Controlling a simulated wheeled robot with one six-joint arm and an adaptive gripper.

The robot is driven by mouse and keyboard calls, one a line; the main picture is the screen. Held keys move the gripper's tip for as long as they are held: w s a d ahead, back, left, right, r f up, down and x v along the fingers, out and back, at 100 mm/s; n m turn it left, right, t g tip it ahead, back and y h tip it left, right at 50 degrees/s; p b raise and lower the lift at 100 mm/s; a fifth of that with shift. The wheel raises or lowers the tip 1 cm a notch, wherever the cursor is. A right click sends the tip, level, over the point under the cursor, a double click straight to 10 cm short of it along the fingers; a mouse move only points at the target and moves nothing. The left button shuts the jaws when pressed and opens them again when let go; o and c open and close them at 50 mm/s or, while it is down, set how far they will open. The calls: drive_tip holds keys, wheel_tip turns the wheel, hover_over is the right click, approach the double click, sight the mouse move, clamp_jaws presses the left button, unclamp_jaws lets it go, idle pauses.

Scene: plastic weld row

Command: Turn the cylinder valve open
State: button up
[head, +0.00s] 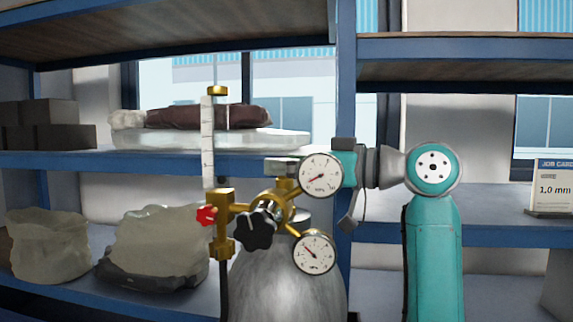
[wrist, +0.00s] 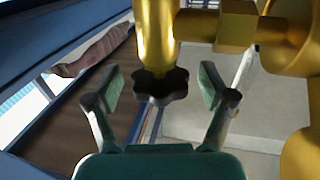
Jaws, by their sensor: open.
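The grey cylinder (head: 285,285) stands upright in the head view, with brass fittings (head: 270,195) on top. A black lobed knob (head: 257,228) faces the camera at the front of the fittings. In the wrist view a dark lobed knob (wrist: 162,87) on a brass stem lies between the fingertips of my gripper (wrist: 165,88), with a gap on each side. I cannot tell whether it is the knob seen in the head view. My gripper is open and holds nothing. In the head view its fingers are partly hidden behind the upper gauge (head: 321,175).
A lower gauge (head: 315,254), a red knob (head: 207,215) and a clear flow tube (head: 208,140) sit close around the fittings. Blue-edged shelves behind hold sacks (head: 155,240) and boxes (head: 48,125). A job card (head: 552,188) stands at the right.

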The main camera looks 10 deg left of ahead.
drive_tip(key=c, duration=1.2)
drive_tip(key=shift+o, duration=0.2)
drive_tip(key=shift+n+g, duration=0.3)
drive_tip(key=shift+g, duration=0.1)
drive_tip(key=n+g, duration=0.1)
drive_tip(key=g, duration=0.1)
drive_tip(key=shift+w+n+g+y, duration=0.1)
drive_tip(key=shift+n+g+y, duration=0.2)
drive_tip(key=shift+n+g, duration=1.9)
drive_tip(key=shift+g, duration=1)
drive_tip(key=shift+g+h, duration=0.3)
drive_tip(key=shift+h, duration=0.1)
drive_tip(key=o, duration=1.2)
drive_tip(key=shift+c, duration=0.2)
